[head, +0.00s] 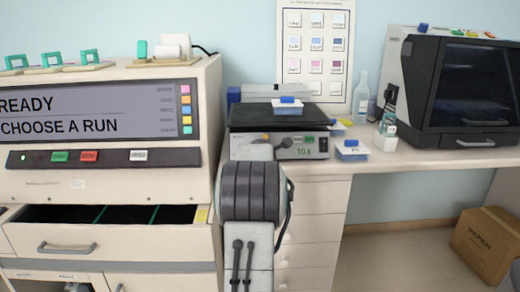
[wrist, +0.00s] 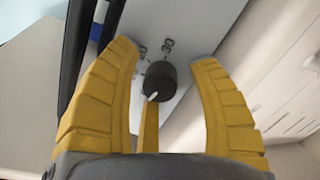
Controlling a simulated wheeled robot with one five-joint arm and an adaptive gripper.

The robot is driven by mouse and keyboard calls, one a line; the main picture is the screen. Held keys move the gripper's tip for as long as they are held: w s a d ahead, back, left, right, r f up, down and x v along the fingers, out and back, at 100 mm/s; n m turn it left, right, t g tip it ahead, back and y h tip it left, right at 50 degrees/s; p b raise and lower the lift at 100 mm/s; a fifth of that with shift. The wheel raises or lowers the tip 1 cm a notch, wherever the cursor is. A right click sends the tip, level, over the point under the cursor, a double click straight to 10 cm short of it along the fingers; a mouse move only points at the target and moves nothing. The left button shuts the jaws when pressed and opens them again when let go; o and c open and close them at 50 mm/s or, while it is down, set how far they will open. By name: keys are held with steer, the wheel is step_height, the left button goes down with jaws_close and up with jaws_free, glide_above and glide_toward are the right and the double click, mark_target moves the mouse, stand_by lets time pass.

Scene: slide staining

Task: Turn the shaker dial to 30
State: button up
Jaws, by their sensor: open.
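The dark round dial (wrist: 160,79) is in the middle of the wrist view, on a light grey panel (wrist: 195,35). Its white pointer mark is at its lower left edge, turned away from the printed 30 (wrist: 168,46) above it. Another printed number to the left is only partly legible. The shaker (head: 275,117) with a dark platform appears in the head view, behind my arm. I cannot make out the dial or my gripper there.
A staining machine (head: 110,170) with an open drawer stands at left. A dark-windowed machine (head: 460,90) is at right. Floor is clear beside the cardboard box (head: 488,243).

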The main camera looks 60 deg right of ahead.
steer(key=shift+c, duration=0.3)
steer(key=shift+s+a, duration=0.1)
jaws_close()
